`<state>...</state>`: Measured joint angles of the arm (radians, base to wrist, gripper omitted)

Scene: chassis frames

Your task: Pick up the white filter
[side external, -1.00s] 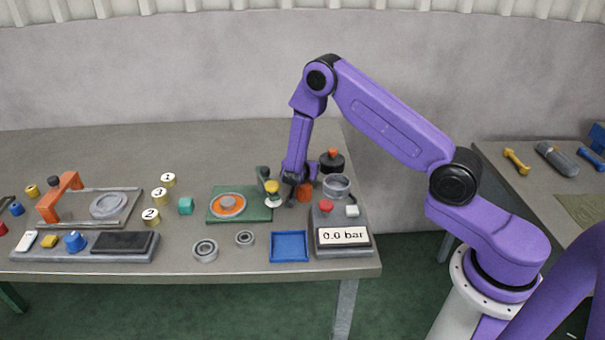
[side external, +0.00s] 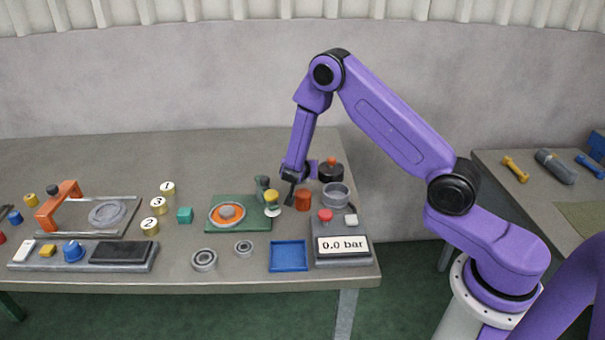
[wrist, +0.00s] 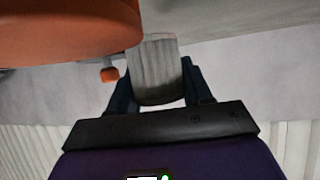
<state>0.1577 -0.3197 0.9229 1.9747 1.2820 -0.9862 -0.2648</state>
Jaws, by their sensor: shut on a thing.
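A whitish, ridged cylinder, the white filter (wrist: 157,65), stands between my two dark fingers in the wrist view. My gripper (wrist: 160,88) is shut on it. In the side view my gripper (side external: 290,197) is low over the back right of the table, between the green post with the yellow knob and an orange-brown cylinder (side external: 303,201). I cannot make out the filter there; my fingers seem to hide it.
A large orange shape (wrist: 65,30) is close at the upper left of the wrist view. A grey ring-shaped cup (side external: 336,196), a black base with a red knob (side external: 331,172), a pressure gauge box (side external: 342,246) and a blue tray (side external: 288,257) stand nearby.

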